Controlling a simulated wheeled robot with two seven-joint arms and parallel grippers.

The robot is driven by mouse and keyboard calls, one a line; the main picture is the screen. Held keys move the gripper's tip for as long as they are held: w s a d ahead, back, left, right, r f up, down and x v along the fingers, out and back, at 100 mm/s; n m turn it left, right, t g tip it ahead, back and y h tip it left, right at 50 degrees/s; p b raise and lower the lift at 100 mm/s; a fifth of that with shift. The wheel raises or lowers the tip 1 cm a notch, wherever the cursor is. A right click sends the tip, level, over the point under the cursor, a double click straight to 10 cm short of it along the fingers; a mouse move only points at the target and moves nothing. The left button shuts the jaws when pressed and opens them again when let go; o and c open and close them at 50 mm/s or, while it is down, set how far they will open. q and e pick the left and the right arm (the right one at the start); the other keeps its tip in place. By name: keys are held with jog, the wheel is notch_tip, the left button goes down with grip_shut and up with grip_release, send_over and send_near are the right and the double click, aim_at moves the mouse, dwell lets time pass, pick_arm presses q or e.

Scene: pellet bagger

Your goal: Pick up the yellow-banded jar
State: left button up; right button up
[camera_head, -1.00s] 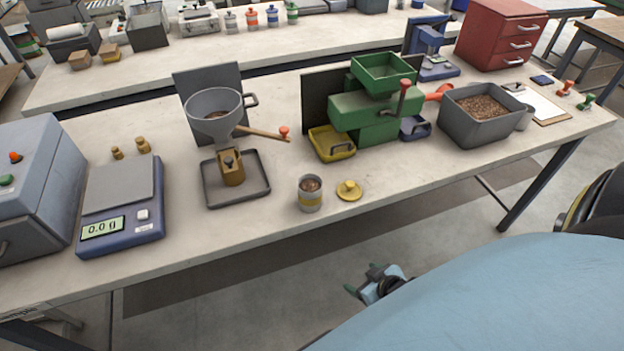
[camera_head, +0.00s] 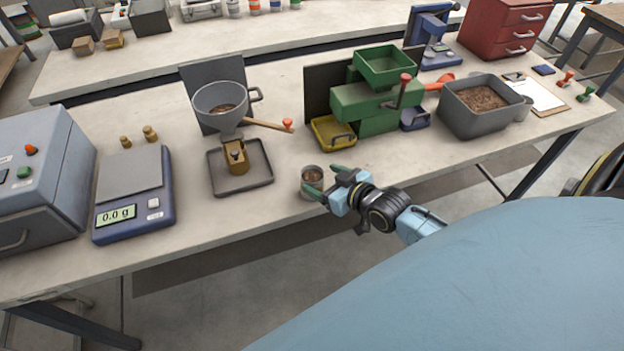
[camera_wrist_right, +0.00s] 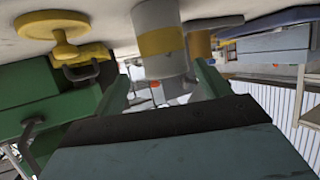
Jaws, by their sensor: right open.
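The yellow-banded jar (camera_head: 312,174) stands upright and lidless near the table's front edge, with brown contents. In the right wrist view, which is upside down, its grey body and yellow band (camera_wrist_right: 162,42) show ahead, between the lines of the fingers. My right gripper (camera_head: 322,179) is open at the jar's near right side, its green fingertips close to it. I cannot tell whether they touch it. The yellow lid (camera_wrist_right: 52,32) lies on the table beside the jar; in the head view my gripper hides it. My left gripper is not in view.
A tray with a funnel stand (camera_head: 222,105) stands left of the jar, and a blue scale (camera_head: 135,205) further left. The green machine (camera_head: 378,105) with a yellow tray (camera_head: 332,133) stands behind. A grey pellet bin (camera_head: 480,118) is at right.

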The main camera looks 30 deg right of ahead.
aim_at(306, 171)
jog(key=shift+a+r+x, duration=0.1)
jog(key=shift+x, duration=0.85)
jog(key=shift+a+r+x, duration=0.1)
jog(key=shift+a+x, duration=0.05)
jog(key=shift+x, duration=0.85)
jog(key=shift+a+r+x, duration=0.1)
jog(key=shift+x, duration=0.85)
jog(key=shift+c, duration=0.4)
jog(key=c, duration=1.2)
